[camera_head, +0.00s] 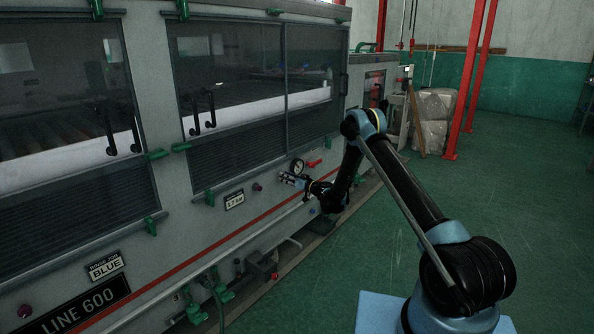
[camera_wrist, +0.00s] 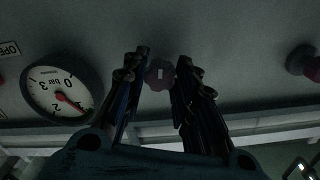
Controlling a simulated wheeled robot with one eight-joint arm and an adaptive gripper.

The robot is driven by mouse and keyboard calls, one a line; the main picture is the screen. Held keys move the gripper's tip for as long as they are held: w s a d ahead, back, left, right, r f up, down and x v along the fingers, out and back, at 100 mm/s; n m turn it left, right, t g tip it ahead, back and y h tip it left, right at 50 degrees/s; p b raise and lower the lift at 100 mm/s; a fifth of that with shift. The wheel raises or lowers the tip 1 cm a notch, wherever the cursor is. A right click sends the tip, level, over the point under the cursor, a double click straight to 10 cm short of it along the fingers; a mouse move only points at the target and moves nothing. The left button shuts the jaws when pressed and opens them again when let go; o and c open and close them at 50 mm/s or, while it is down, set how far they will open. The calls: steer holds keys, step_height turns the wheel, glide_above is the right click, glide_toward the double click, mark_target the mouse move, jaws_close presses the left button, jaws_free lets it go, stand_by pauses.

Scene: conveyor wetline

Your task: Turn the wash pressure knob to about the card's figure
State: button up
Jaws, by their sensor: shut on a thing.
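The wash pressure knob (camera_wrist: 160,74), small and dark red with a pale mark, sits on the grey machine panel in the wrist view. My gripper (camera_wrist: 161,66) is shut on it, one finger on each side. In the head view my gripper (camera_head: 284,177) reaches the panel and hides the knob. The round white pressure gauge (camera_wrist: 60,92) is beside it, upside down in the wrist view; its red needle points to the lower right, seemingly between 1 and 2 bar. The gauge (camera_head: 297,166) also shows in the head view. The card (camera_head: 234,201) appears to read 1.7 bar.
A red lever (camera_head: 313,163) is just right of the gauge. Another red knob (camera_head: 257,187) lies between card and gripper; it shows in the wrist view (camera_wrist: 303,64). A pipe (camera_head: 245,240) runs low along the machine. Green floor (camera_head: 540,210) to the right is clear.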

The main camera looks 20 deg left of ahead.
steer(key=shift+w+d, duration=0.2)
steer(key=shift+n, duration=1.7)
steer(key=shift+n, duration=1.5)
steer(key=shift+w, duration=0.1)
steer(key=shift+n, duration=0.8)
stand_by(0.8)
